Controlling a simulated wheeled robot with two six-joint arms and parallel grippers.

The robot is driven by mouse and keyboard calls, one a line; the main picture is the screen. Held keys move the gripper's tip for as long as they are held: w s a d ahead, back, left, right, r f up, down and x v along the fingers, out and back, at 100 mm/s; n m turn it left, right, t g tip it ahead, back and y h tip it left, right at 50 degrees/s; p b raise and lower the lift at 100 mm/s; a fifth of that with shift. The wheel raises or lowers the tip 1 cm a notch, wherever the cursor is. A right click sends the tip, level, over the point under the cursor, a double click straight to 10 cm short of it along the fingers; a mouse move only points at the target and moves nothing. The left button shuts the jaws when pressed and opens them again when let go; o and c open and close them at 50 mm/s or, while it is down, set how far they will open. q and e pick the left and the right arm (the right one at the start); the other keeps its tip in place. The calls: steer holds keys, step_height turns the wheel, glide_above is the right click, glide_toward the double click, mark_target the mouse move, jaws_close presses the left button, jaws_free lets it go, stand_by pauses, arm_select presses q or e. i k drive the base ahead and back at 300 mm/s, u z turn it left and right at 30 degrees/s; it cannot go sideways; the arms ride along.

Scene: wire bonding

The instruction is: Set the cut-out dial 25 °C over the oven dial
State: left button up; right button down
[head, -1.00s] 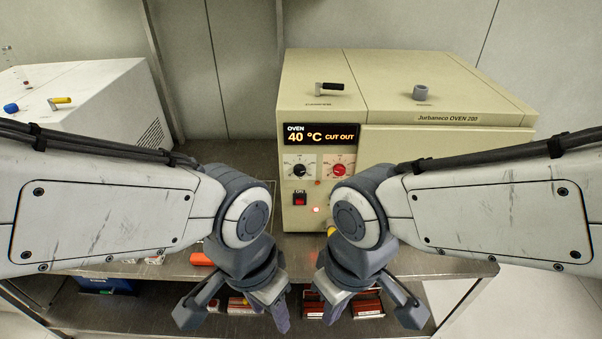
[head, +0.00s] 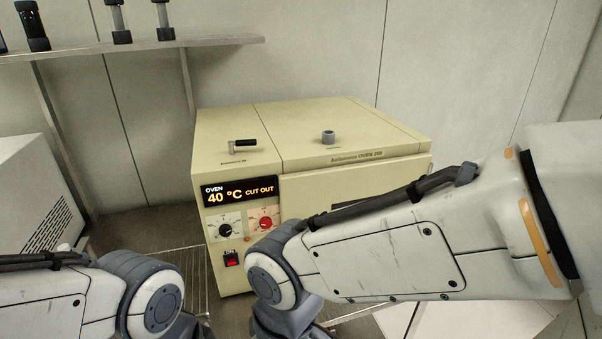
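The beige oven (head: 355,118) stands on the bench in the middle of the head view. A red switch (head: 231,259) sits lower on the panel.
On the oven top are a black-handled lever (head: 241,143) and a grey knob (head: 328,137). A wall shelf (head: 130,47) with several dark-capped tubes is at upper left. A white box with vent slots (head: 40,205) stands at left. A wire rack (head: 190,270) lies beside the oven.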

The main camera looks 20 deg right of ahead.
mark_target(265, 222)
steer(key=z, duration=2.15)
steer(key=k, duration=0.85)
steer(key=u, duration=1.05)
steer(key=i, duration=0.5)
steer(key=z, duration=0.05)
